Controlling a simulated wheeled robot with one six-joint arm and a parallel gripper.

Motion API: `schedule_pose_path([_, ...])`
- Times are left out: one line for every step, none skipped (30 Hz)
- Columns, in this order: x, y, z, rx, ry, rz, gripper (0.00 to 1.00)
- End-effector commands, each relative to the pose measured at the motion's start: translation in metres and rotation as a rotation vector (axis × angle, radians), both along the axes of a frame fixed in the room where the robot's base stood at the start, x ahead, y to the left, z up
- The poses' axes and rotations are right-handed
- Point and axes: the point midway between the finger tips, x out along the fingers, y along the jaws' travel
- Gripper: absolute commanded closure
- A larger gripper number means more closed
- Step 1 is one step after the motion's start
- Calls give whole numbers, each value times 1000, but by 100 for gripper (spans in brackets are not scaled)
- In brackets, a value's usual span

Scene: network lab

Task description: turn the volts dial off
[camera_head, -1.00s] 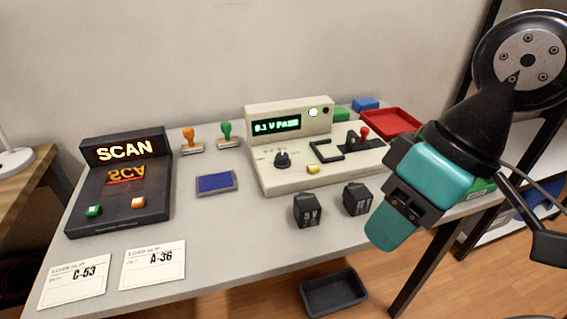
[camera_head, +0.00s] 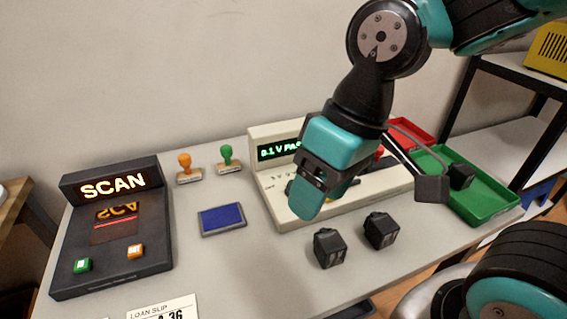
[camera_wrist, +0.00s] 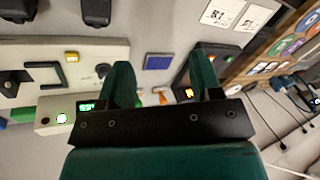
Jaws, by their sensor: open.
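The cream tester (camera_head: 265,170) stands on the table with a lit green display (camera_head: 279,150) reading about "0.1 V PA", partly covered by my gripper. In the wrist view a black knob, the volts dial (camera_wrist: 103,69), shows on the tester's panel just left of one finger. My gripper (camera_head: 308,196) is over the tester's left part in the head view. In the wrist view its two fingers (camera_wrist: 162,75) are spread with nothing between them. I cannot tell the dial's pointer direction.
Two black adapters (camera_head: 329,248) stand in front of the tester. A blue ink pad (camera_head: 222,219), two stamps (camera_head: 228,160) and a black SCAN unit (camera_head: 112,230) are to the left. A green tray (camera_head: 490,195) and red tray (camera_head: 408,130) are at right.

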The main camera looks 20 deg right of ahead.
Motion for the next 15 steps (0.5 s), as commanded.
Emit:
schedule_pose_path([20, -4, 21, -32, 33, -99, 41])
schedule_pose_path([33, -6, 27, -54, 53, -167, 41])
schedule_pose_path([51, -8, 33, -88, 80, -267, 41])
schedule_pose_path([64, -10, 37, -114, 98, -343, 41])
schedule_pose_path([77, -12, 40, -140, 114, -418, 41])
schedule_pose_path([94, -15, 42, -173, 133, -518, 41])
schedule_pose_path([105, -17, 44, -197, 142, -588, 41])
schedule_pose_path([116, -19, 44, -219, 151, -656, 41])
schedule_pose_path([128, -21, 44, -245, 158, -737, 41])
schedule_pose_path([136, -23, 43, -263, 162, -792, 41])
schedule_pose_path([143, -24, 42, -277, 166, -841, 41])
schedule_pose_path([150, -27, 40, -294, 168, -896, 41])
schedule_pose_path([155, -28, 39, -305, 169, -931, 41])
schedule_pose_path([158, -29, 37, -312, 171, -958, 41])
schedule_pose_path([162, -31, 34, -320, 170, -984, 41])
